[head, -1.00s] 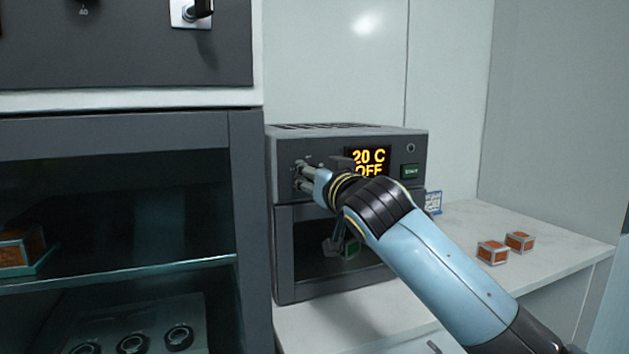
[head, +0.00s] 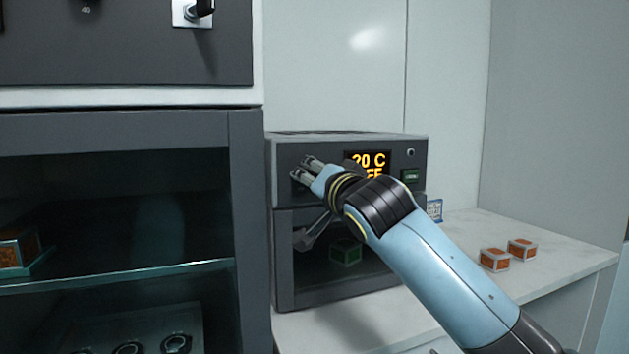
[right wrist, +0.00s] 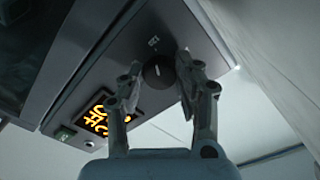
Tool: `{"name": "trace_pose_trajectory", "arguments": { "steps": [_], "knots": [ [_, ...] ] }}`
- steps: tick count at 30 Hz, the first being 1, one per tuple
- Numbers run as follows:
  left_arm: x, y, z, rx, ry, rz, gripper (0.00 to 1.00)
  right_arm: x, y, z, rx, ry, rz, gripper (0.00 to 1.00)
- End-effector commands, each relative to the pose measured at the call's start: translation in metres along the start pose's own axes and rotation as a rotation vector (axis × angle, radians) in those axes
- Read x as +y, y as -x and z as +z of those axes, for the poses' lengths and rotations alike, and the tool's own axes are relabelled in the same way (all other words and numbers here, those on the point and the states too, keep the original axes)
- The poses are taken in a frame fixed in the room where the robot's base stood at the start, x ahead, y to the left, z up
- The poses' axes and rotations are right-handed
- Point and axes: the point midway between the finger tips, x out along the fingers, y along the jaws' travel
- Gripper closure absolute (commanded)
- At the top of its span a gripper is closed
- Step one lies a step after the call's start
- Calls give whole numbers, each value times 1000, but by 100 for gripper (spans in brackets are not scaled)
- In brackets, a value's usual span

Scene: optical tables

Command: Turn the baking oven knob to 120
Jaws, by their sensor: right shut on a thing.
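The baking oven (head: 285,290) is a dark grey box on the white counter, with a glass door below its control panel. Its lit orange display (head: 378,162) reads 20 C, with OFF below partly covered by my arm; it also shows upside down in the right wrist view (right wrist: 97,115). The round black knob (right wrist: 158,73) with a white pointer line is between my right fingers in the right wrist view. My right gripper (head: 303,168) is shut on it at the panel's left side, hiding it in the head view. My left gripper is not in view.
A green START button (head: 411,176) is right of the display. A dark cabinet (head: 245,200) with a glass shelf stands close on the left. Two orange-filled boxes (head: 495,259) (head: 522,249) sit on the counter (head: 455,225) at right. A green box (head: 346,251) shows behind the oven glass.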

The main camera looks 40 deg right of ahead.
Motion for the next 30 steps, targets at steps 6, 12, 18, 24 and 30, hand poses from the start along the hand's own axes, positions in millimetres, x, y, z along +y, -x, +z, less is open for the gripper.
{"name": "trace_pose_trajectory", "arguments": {
  "steps": [6, 12, 18, 24, 30],
  "knots": [
    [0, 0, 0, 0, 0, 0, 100, 3, 0, 4, -8, -9, 8, 100],
    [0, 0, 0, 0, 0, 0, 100, 3, 0, 4, -8, -8, 8, 100],
    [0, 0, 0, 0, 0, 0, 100, 2, 0, 3, -6, -7, 6, 45],
    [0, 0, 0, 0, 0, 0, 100, 1, 0, 1, -3, -6, 3, 45],
    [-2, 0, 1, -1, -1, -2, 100, 2, 12, 2, -3, -4, 3, 45]
  ]
}}
